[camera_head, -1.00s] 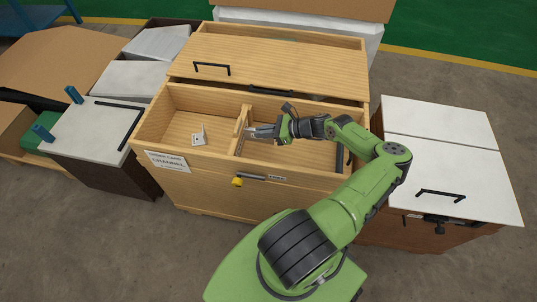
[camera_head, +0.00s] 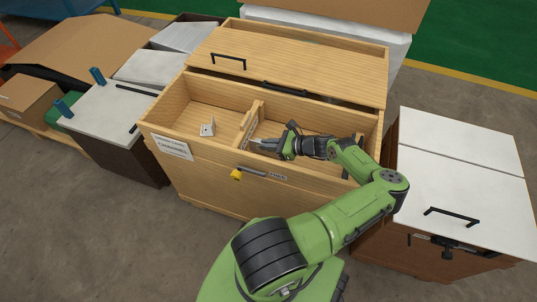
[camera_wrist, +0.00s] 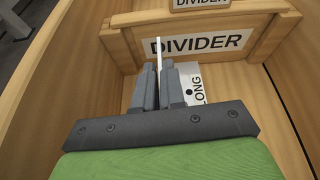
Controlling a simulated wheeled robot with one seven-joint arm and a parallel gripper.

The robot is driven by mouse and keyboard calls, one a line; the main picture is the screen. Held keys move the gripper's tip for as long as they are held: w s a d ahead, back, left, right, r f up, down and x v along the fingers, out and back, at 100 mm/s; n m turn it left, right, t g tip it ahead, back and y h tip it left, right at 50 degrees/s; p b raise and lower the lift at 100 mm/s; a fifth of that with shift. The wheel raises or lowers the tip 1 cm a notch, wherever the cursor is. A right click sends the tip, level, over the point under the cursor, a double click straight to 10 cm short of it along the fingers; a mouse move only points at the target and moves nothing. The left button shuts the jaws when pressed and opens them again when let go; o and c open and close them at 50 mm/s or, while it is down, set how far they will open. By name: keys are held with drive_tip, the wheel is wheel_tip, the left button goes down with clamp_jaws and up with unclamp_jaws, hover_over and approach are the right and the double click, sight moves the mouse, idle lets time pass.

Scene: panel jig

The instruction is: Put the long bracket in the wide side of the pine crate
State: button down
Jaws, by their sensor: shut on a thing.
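The pine crate (camera_head: 215,160) stands open in front of me, parted by a wooden divider (camera_head: 252,118). The right compartment looks the wider one. My gripper (camera_head: 264,144) is inside that right compartment, close to the divider. In the wrist view my gripper (camera_wrist: 165,85) is shut on the thin upright edge of a pale bracket marked LONG (camera_wrist: 194,80). Its lettered, holed face shows beside the right finger, in front of the divider's DIVIDER label. The fingers hide part of the bracket, and I cannot tell whether it touches the floor.
A small pale bracket (camera_head: 208,128) lies in the left compartment. The crate's lid (camera_head: 300,62) with a black handle covers the back part. A white-topped brown cabinet (camera_head: 455,180) stands right; another white-topped box (camera_head: 100,115) stands left.

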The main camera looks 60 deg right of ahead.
sight(268, 154)
wheel_tip(268, 154, down, 4)
drive_tip(key=shift+b, duration=0.85)
drive_tip(key=shift+r, duration=0.15)
drive_tip(key=c, duration=1.2)
unclamp_jaws()
drive_tip(key=shift+s+d+r+p, duration=0.1)
drive_tip(key=shift+s+r+p, duration=0.05)
drive_tip(key=shift+s+p, duration=0.2)
drive_tip(key=p+v, duration=0.2)
drive_tip(key=v, duration=0.9)
drive_tip(key=shift+s, duration=0.1)
